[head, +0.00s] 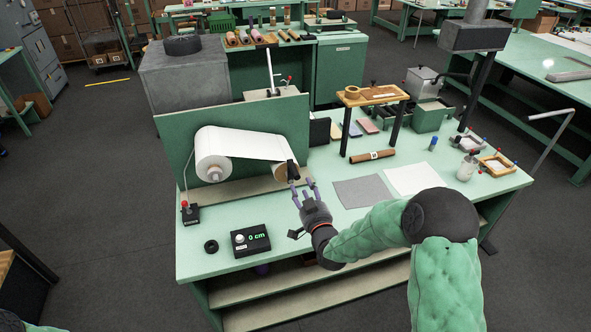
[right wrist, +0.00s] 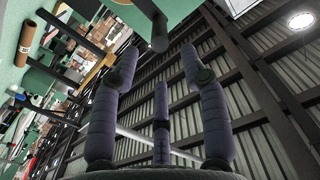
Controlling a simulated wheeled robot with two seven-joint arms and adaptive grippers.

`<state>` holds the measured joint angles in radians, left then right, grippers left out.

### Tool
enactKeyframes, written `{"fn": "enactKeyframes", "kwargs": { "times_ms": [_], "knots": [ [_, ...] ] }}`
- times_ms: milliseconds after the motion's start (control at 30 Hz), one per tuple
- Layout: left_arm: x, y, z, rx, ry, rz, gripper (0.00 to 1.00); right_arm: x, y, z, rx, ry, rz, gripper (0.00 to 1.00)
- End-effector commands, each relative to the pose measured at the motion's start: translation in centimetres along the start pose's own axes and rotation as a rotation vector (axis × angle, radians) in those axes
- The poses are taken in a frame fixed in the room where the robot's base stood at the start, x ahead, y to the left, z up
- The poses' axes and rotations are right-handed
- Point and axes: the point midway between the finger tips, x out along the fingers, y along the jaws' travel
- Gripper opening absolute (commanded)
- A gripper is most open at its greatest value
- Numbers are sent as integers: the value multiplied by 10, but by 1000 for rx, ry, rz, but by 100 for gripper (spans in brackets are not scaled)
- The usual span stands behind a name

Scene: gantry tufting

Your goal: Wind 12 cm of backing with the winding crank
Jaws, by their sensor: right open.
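The white backing (head: 245,145) stretches between a large roll (head: 213,162) on the left and a smaller take-up roll (head: 283,173) on the right. The winding crank's black grip (head: 293,170) stands out at the front of the take-up roll. My right gripper (head: 304,186) is open, its purple fingers just below and right of the grip. In the right wrist view the dark grip (right wrist: 159,37) shows ahead of the open fingers (right wrist: 158,62), between the outer two; I cannot tell whether they touch it. The length counter (head: 251,240) reads 0 cm. My left gripper is out of view.
A black ring (head: 211,246) and a red-knobbed switch box (head: 190,214) stand left on the green table (head: 305,235). Grey (head: 362,191) and white sheets (head: 412,179) lie right of my gripper. A small wooden stand (head: 372,96) rises behind them.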

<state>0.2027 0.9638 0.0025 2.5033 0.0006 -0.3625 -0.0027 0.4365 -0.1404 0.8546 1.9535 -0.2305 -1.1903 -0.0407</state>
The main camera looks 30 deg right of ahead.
Motion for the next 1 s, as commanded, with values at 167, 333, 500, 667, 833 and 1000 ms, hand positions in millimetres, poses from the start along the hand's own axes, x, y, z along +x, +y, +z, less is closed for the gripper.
{"fn": "enactKeyframes", "kwargs": {
  "times_ms": [167,333,500,667,833,1000],
  "knots": [
    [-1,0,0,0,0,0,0,31,-1,0,0,0,-2,45],
    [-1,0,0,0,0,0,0,61,-1,1,1,-1,-1,45],
    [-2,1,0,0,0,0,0,82,-1,1,1,-2,-1,45],
    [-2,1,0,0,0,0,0,93,0,1,1,-1,-1,45],
    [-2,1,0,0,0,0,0,95,0,1,1,-3,-1,45],
    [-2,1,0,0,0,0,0,95,0,1,1,-2,0,42]
  ]
}}
